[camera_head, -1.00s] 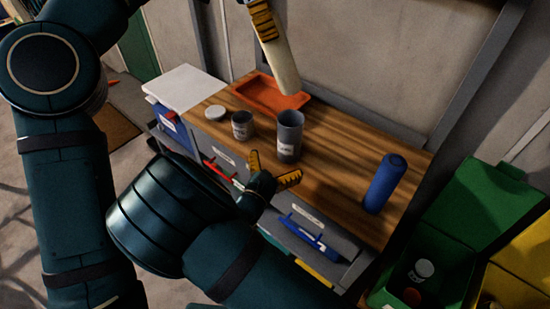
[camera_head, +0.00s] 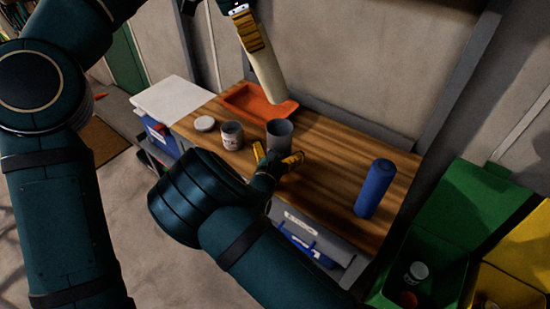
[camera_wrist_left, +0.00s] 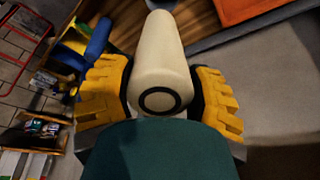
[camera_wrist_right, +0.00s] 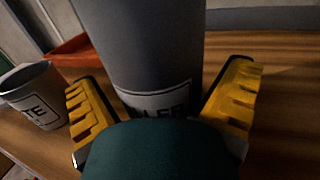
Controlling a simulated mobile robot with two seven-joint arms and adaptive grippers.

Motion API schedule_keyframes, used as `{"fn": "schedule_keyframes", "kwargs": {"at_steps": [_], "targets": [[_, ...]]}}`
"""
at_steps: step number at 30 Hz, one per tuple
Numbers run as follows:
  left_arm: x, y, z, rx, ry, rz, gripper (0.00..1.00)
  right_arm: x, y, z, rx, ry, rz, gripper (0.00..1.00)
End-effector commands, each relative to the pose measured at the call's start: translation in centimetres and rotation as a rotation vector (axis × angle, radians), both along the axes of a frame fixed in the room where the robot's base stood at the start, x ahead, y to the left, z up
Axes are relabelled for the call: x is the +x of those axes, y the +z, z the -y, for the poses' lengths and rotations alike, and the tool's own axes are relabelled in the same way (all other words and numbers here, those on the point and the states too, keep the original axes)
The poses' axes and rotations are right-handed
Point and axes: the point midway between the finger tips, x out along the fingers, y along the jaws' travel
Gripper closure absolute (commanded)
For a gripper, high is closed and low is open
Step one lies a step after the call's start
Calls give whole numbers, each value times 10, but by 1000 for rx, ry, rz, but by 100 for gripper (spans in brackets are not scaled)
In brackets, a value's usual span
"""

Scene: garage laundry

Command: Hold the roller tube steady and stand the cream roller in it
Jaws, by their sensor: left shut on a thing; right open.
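The cream roller (camera_head: 265,78) is held nearly upright, tilted, above the bench in the head view. My left gripper (camera_head: 250,32) is shut on its upper part, and the roller also fills the middle of the left wrist view (camera_wrist_left: 160,65). The grey roller tube (camera_head: 279,135) stands upright on the bench, below and slightly right of the roller's lower end. My right gripper (camera_head: 277,160) is open at the tube's near side. In the right wrist view its fingers (camera_wrist_right: 165,105) lie either side of the labelled tube (camera_wrist_right: 150,50), with gaps visible.
A smaller labelled grey cup (camera_head: 231,136) and a white round lid (camera_head: 204,124) stand left of the tube. An orange tray (camera_head: 258,102) lies behind. A blue roller (camera_head: 375,188) stands at the right of the wooden bench (camera_head: 325,165). Green and yellow bins are at far right.

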Motion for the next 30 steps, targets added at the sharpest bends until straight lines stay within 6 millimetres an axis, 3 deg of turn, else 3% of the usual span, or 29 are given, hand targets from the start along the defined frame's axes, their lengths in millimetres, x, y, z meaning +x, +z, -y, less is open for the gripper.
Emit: {"fn": "schedule_keyframes", "kwargs": {"at_steps": [12,14,17,18,30], "targets": [[0,0,0,0,0,0,88,7,0,2,-1,1,-1,0],[0,0,0,0,0,0,88,7,0,2,-1,1,-1,18],[0,0,0,0,0,0,88,7,0,2,-1,1,-1,53],[0,0,0,0,0,0,88,7,0,2,-1,1,-1,60],[0,-9,0,1,0,-1,88,7,0,2,-1,1,-1,61]]}}
